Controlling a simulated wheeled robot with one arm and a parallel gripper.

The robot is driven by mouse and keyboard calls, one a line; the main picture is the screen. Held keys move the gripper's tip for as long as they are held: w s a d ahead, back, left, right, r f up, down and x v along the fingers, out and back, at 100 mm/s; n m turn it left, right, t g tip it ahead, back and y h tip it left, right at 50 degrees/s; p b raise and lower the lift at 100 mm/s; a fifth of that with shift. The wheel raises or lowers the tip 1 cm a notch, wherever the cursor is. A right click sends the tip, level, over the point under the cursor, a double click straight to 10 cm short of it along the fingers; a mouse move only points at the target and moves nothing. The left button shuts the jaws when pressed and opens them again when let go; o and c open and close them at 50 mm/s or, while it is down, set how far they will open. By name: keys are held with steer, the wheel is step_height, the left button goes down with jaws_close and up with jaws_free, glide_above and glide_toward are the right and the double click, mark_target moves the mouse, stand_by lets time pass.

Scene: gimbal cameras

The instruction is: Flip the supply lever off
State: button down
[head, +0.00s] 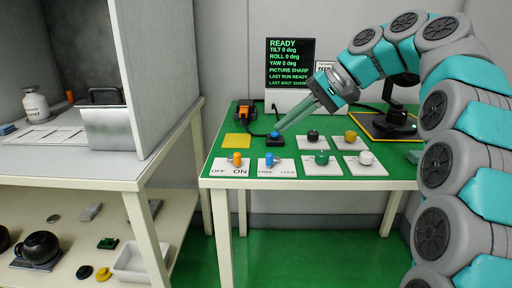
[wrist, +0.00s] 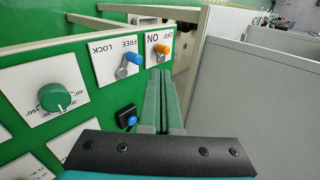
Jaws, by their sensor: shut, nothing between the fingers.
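The supply lever, with an orange knob (head: 237,158), stands on a white plate marked OFF and ON at the front left of the green-topped table. In the head view its knob is nearer the ON word. The wrist view shows the orange knob (wrist: 162,49) beyond the fingertips. My gripper (head: 281,129) is shut and empty, pointing down and left. Its tips are close to a small black box with a blue button (head: 275,134); I cannot tell whether they touch. In the wrist view the shut fingers (wrist: 161,75) are clear of the lever.
A blue lever (head: 269,159) marked FREE and LOCK stands right of the orange one. Several dial plates, including a green knob (head: 321,158), lie farther right. A display (head: 290,62) reads READY. A grey-topped bench (head: 90,172) stands left across a gap.

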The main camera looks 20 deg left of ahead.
steer(key=shift+a+f, duration=0.1)
steer(key=shift+b+x, duration=1.05)
steer(key=shift+x, duration=0.05)
steer(key=shift+s+a+f, duration=0.1)
steer(key=shift+a+f, duration=0.15)
steer(key=shift+f, duration=0.05)
steer(key=x, duration=0.6)
steer(key=shift+a+f, duration=0.2)
steer(key=shift+a, duration=0.15)
